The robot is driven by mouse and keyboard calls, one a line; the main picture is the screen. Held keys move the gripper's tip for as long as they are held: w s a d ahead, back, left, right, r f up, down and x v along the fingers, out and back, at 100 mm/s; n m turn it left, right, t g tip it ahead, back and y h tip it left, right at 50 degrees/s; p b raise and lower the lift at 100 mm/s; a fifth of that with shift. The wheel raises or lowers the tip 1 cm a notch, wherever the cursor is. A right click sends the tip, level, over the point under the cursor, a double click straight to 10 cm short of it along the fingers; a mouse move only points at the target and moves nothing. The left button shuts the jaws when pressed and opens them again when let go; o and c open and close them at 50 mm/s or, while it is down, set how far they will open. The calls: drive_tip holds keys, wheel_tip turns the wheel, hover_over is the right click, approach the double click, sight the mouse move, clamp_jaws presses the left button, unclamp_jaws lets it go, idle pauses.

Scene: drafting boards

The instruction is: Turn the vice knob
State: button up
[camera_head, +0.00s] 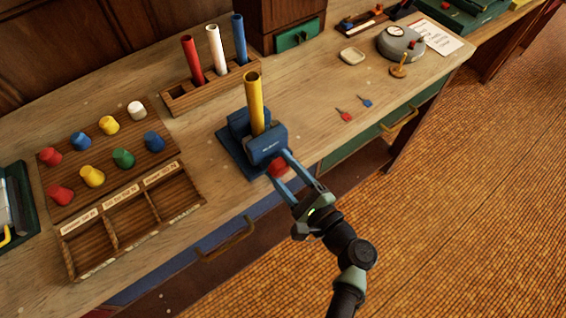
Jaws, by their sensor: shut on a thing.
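The blue vice (265,143) stands near the front edge of the wooden bench and holds an upright yellow tube (256,100). Its red knob (277,171) is on the front side, facing my arm. My gripper (280,169) reaches in from the lower right, with one finger on each side of the knob, and is shut on it. The fingers and the vice body hide part of the knob.
A wooden rack (211,91) with red, white and blue tubes stands behind the vice. A board of coloured pegs (108,160) and a compartment tray (132,221) lie to the left. Small red (345,115) and blue (365,101) items lie to the right. Drawer handles (232,240) project from the bench front.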

drive_tip(key=m+p, duration=0.3)
drive_tip(key=m, duration=0.3)
drive_tip(key=m+p, duration=0.3)
drive_tip(key=m, duration=0.3)
drive_tip(key=shift+s+a, duration=0.1)
drive_tip(key=shift+a, duration=0.05)
drive_tip(key=m+p, duration=0.3)
drive_tip(key=m, duration=0.2)
drive_tip(key=m+p, duration=0.2)
drive_tip(key=m, duration=0.3)
drive_tip(key=shift+s+a+m, duration=0.1)
drive_tip(key=shift+m, duration=0.3)
drive_tip(key=o, duration=1.4)
drive_tip(key=shift+c, duration=0.2)
